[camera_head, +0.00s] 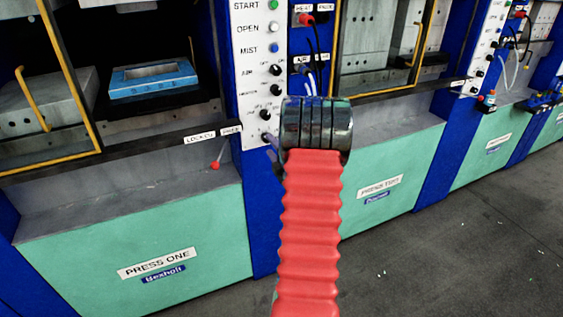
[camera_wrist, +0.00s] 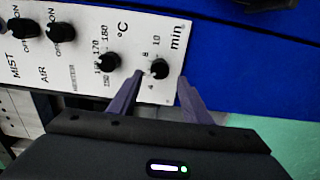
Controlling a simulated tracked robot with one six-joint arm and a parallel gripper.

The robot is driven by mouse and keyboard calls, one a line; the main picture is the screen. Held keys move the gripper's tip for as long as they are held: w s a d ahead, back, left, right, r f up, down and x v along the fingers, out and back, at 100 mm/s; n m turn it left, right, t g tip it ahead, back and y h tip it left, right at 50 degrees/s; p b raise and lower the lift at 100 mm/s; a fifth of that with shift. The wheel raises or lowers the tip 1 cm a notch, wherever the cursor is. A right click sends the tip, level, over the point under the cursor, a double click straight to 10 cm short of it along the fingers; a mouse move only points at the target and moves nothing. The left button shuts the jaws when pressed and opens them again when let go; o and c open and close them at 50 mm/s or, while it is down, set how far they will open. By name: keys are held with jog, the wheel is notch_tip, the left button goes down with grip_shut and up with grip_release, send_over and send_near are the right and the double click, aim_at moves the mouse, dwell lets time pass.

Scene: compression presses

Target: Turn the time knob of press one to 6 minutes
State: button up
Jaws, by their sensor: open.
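The time knob (camera_wrist: 159,69) of press one is a small black knob on the white panel, marked "min". In the wrist view, 4, 8 and 10 are readable around it. Its pointer setting is too small to tell. My gripper (camera_wrist: 160,80) is open, with one purple finger on either side of the knob. I cannot tell whether either finger touches it. In the head view, press one (camera_head: 85,245) stands at the left with its white control panel (camera_head: 250,75) on a blue column. My red-sleeved arm covers much of the gripper there.
The temperature knob (camera_wrist: 108,62) sits just left of the time knob, with more black knobs beyond it. Cables (camera_head: 312,80) hang right of the panel. Grey floor (camera_head: 470,240) is open at the right.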

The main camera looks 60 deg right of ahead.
jog(key=v, duration=0.9)
jog(key=shift+s+a, duration=0.2)
jog(key=shift+s, duration=0.05)
jog(key=shift+f, duration=0.1)
jog(key=w+a+r+m+g+y, duration=0.1)
jog(key=w+a+r+m+g, duration=0.15)
jog(key=a, duration=0.55)
jog(key=w+a+r+m+g+y, duration=0.1)
jog(key=w+a+r+m, duration=0.1)
jog(key=w+a+r, duration=0.35)
jog(key=w+a+r+m+g+y, duration=0.1)
jog(key=a+r+m, duration=0.1)
jog(key=a, duration=0.8)
jog(key=s+a+m+g+y, duration=0.1)
jog(key=s+a+y, duration=0.1)
jog(key=s+a, duration=0.4)
jog(key=s+a+m+g+y, duration=0.2)
jog(key=s+a, duration=0.5)
jog(key=a, duration=0.6)
jog(key=s+a+r+m+g+y, duration=0.1)
jog(key=s+a+m+g+y, duration=0.1)
jog(key=s+a, duration=0.4)
jog(key=a, duration=0.3)
jog(key=shift+s+a, duration=0.2)
jog(key=shift+s, duration=0.05)
jog(key=shift+r, duration=0.1)
